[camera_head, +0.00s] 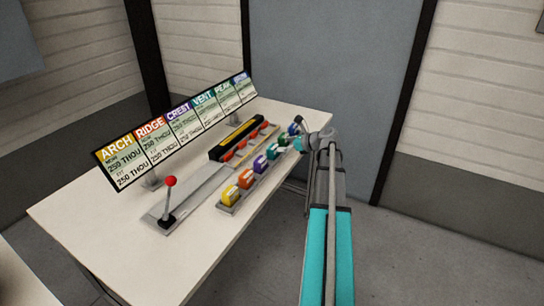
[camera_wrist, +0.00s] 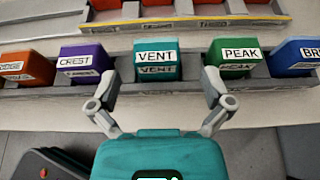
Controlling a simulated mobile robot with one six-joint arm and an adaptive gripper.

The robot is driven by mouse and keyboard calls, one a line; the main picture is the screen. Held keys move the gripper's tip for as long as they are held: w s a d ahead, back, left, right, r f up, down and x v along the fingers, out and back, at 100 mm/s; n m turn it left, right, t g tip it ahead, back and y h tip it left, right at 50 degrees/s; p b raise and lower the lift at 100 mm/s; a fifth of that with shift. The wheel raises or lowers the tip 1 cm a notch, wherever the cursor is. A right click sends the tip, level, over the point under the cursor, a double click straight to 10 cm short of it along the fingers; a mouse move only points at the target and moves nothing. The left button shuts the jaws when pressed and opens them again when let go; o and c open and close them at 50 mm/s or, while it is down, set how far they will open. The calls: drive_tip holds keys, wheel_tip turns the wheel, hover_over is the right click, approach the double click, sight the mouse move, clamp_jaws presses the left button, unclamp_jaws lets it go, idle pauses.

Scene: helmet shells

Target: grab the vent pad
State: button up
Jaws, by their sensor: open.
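The vent pad (camera_wrist: 157,62) is a teal block with a white VENT label, seated in a grey rack (camera_wrist: 112,91) in the wrist view. My gripper (camera_wrist: 160,92) is open, its two fingers spread in front of the vent pad, one toward each side of it. The fingertips look apart from the pad; the exact gap cannot be told. In the head view, my gripper (camera_head: 300,132) is at the far end of the pad row and partly hides it. The teal vent pad (camera_head: 273,151) shows there as a small block.
In the wrist view, the purple crest pad (camera_wrist: 86,63) is left of the vent pad and the green peak pad (camera_wrist: 237,62) right, both close to the fingers. An orange pad (camera_wrist: 25,68) and a blue pad (camera_wrist: 297,58) stand farther out. A red-knobbed lever (camera_head: 170,182) stands on the table (camera_head: 110,245).

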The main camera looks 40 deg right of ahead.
sight(271, 146)
drive_tip(key=shift+w+a+f, duration=0.2)
drive_tip(key=shift+w, duration=0.3)
drive_tip(key=shift+a+b+x, duration=0.2)
drive_tip(key=shift+b+x, duration=0.9)
drive_tip(key=shift+x, duration=1.45)
drive_tip(key=c, duration=1)
